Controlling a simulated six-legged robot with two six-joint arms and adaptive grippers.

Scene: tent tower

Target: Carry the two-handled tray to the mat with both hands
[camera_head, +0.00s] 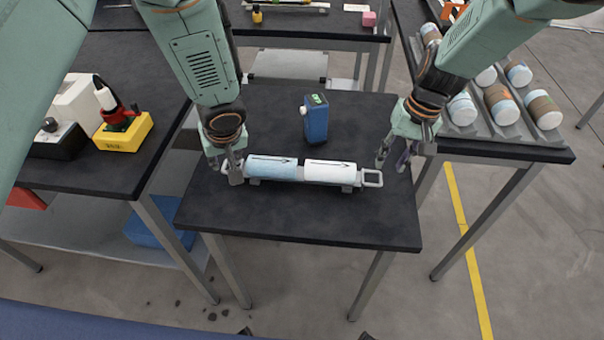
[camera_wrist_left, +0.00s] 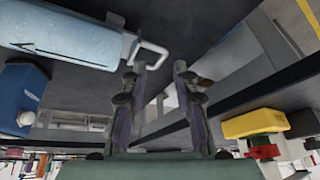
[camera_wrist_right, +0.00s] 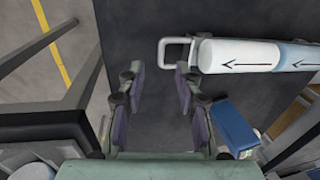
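The two-handled tray (camera_head: 299,173) is a narrow grey rack on the dark middle table. It carries a light blue cylinder (camera_head: 271,167) and a white cylinder (camera_head: 330,171), both marked with arrows. My left gripper (camera_head: 233,172) is at the left handle (camera_wrist_left: 152,47); its fingers are apart, with the handle near their tips. My right gripper (camera_head: 392,161) is right of the right handle (camera_head: 372,178); its fingers are apart and empty. The right wrist view shows that handle (camera_wrist_right: 174,50) just beyond the fingertips. I cannot pick out a mat.
A blue device (camera_head: 315,119) stands on the table (camera_head: 300,220) behind the tray. A yellow box (camera_head: 123,132) sits on the left bench. A rack of several striped cylinders (camera_head: 499,105) stands on the right bench. The table's front is clear.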

